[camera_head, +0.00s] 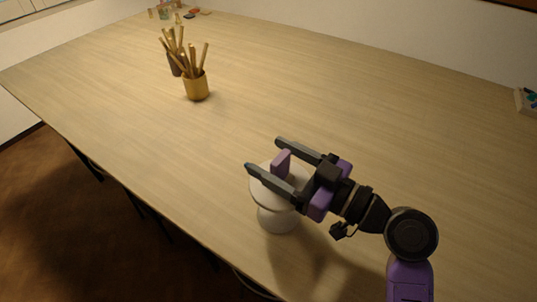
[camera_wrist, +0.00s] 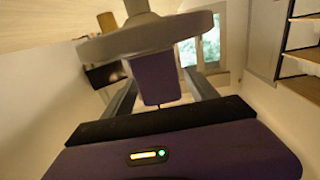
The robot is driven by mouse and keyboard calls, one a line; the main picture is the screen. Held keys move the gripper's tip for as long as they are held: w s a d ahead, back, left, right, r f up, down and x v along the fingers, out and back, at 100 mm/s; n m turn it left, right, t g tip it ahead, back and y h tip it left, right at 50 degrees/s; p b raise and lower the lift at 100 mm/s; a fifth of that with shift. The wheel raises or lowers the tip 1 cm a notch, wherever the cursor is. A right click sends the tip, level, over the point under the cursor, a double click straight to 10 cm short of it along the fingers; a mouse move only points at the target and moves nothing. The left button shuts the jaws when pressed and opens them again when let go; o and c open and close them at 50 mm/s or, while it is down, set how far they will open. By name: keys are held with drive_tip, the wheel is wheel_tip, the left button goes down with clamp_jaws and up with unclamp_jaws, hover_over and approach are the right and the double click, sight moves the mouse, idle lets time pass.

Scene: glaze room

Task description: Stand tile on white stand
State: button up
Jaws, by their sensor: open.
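The purple tile (camera_head: 281,164) stands upright on the round top of the white stand (camera_head: 278,219), near the table's front edge. My gripper (camera_head: 265,155) reaches in from the right, with one open finger on each side of the tile. In the wrist view the tile (camera_wrist: 155,79) shows between the two fingers (camera_wrist: 160,92), with a gap on both sides. The stand's disc (camera_wrist: 145,38) appears above it there, as the view is turned over, and the tile's edge meets the disc. Part of the stand's top is hidden by my gripper in the head view.
Two holders with wooden tools, a yellow one (camera_head: 196,88) and a dark one (camera_head: 174,64), stand at the back left. The table's middle (camera_head: 330,95) is clear.

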drive_tip(key=b+v, duration=0.2)
drive_tip(key=v, duration=0.8)
drive_tip(key=shift+s+d, duration=0.15)
